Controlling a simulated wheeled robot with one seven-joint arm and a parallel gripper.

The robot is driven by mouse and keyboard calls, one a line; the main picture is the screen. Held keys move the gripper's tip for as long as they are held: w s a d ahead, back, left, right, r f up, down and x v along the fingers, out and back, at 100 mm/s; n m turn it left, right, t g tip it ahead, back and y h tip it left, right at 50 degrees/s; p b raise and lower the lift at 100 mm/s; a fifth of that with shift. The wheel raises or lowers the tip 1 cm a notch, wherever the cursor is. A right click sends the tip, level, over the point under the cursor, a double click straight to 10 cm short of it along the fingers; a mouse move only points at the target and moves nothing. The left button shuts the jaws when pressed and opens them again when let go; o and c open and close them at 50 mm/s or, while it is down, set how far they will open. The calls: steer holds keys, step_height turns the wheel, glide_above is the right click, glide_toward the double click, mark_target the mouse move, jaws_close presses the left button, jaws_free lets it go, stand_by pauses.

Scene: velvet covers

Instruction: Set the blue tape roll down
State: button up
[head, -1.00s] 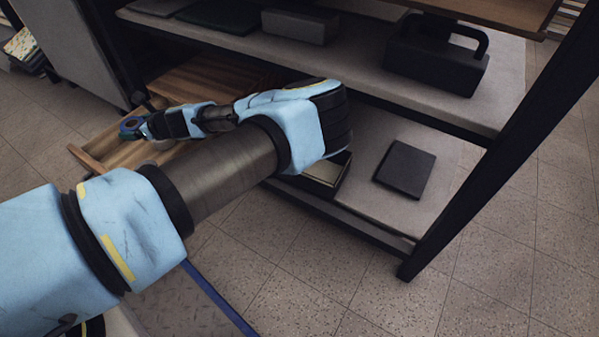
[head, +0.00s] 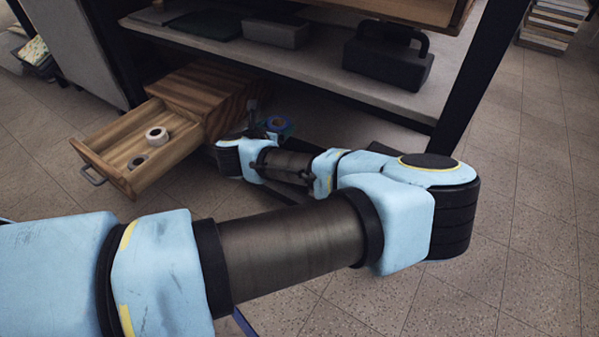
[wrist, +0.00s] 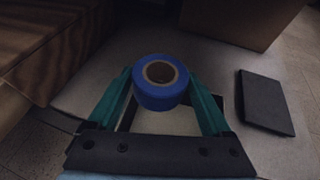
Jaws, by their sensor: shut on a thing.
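The blue tape roll (wrist: 160,84) has a brown core and sits between the green fingertips of my gripper (wrist: 161,90) in the wrist view. My gripper is shut on it. In the head view the blue tape roll (head: 277,124) shows small beside the wooden drawer unit, at the end of my arm, and my gripper (head: 268,127) is partly hidden there. In the wrist view the roll appears held above the pale lower shelf (wrist: 225,62). The exact gap beneath it cannot be told.
A dark flat block (wrist: 266,102) lies on the shelf, right of my gripper. An open box partly shows beneath the gripper. The shelf above and black post (head: 480,75) bound the space.

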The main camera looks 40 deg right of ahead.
steer(key=shift+m+g+h, duration=0.3)
steer(key=shift+m+g, duration=0.2)
steer(key=shift+s+d+f+b, duration=0.25)
steer(key=shift+s+f+b, duration=0.45)
steer(key=shift+f, duration=0.9)
steer(key=shift+s+d+f+b, duration=0.25)
steer(key=shift+s+f+b, duration=0.2)
steer(key=shift+f+b, duration=0.9)
steer(key=shift+s+d+f+b, duration=0.25)
steer(key=shift+s+f+b, duration=0.3)
steer(key=shift+f, duration=1.35)
steer(key=shift+f, duration=0.65)
steer(key=o, duration=1.2)
steer(key=shift+c, duration=0.2)
steer(key=shift+r, duration=0.15)
